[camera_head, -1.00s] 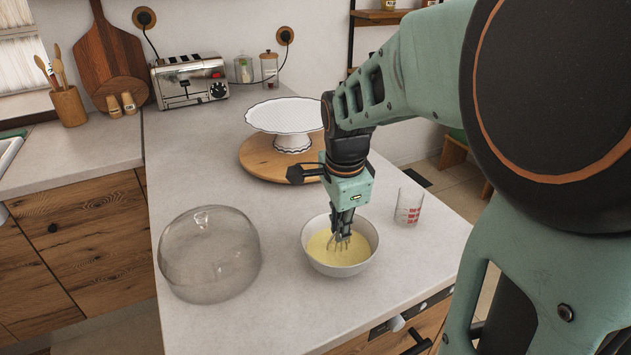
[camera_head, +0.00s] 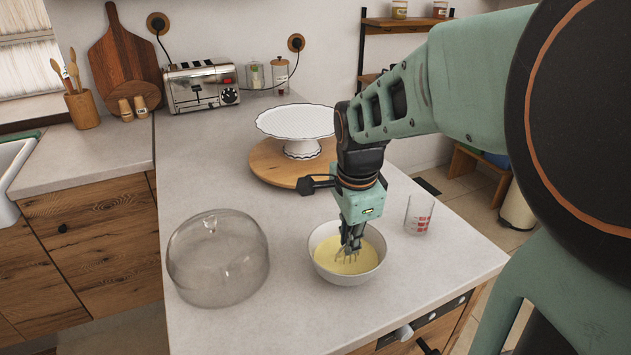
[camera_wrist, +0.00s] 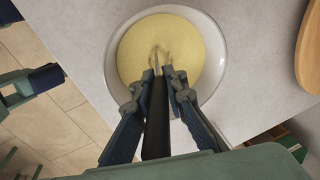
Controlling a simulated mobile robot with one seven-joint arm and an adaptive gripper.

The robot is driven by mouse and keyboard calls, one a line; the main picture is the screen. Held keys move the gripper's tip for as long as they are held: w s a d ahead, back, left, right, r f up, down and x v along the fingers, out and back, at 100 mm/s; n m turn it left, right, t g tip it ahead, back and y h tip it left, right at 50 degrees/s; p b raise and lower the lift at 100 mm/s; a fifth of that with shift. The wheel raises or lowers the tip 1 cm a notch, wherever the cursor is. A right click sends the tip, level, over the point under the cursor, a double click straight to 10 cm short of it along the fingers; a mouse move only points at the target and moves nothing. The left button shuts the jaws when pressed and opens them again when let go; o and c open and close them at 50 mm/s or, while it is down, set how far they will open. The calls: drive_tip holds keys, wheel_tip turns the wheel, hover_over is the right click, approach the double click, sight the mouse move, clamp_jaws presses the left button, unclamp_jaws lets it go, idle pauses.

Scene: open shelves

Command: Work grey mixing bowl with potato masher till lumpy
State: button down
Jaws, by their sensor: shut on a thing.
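The grey mixing bowl (camera_head: 331,272) stands on the pale counter and holds a smooth-looking yellow mixture (camera_head: 360,262). My gripper (camera_head: 352,237) points down over the bowl, shut on a dark-handled tool. The tool's wire end (camera_head: 347,255) dips into the mixture; its looped wires look more like a whisk than a masher. In the wrist view my gripper (camera_wrist: 158,80) grips the dark handle (camera_wrist: 156,125), and the bowl's rim (camera_wrist: 222,65) circles the yellow mixture. The part of the tool under the surface is hidden.
A glass dome (camera_head: 218,260) stands left of the bowl, and a measuring cup (camera_head: 419,215) stands to its right. Behind are a white cake stand (camera_head: 295,122) on a round wooden board (camera_head: 268,168) and a toaster (camera_head: 202,88). Counter space left of the board is clear.

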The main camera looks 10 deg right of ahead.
drive_tip(key=shift+w+d, duration=0.5)
drive_tip(key=shift+a, duration=0.15)
drive_tip(key=shift+s+a, duration=0.1)
drive_tip(key=shift+a, duration=0.25)
drive_tip(key=shift+r, duration=0.15)
drive_tip(key=shift+p+v, duration=2.8)
drive_tip(key=shift+v, duration=0.85)
drive_tip(key=p+v, duration=0.2)
drive_tip(key=w+p+v, duration=0.1)
drive_tip(key=v, duration=0.2)
drive_tip(key=shift+w+d+p, duration=0.1)
drive_tip(key=shift+w+p, duration=0.05)
drive_tip(key=shift+p, duration=0.2)
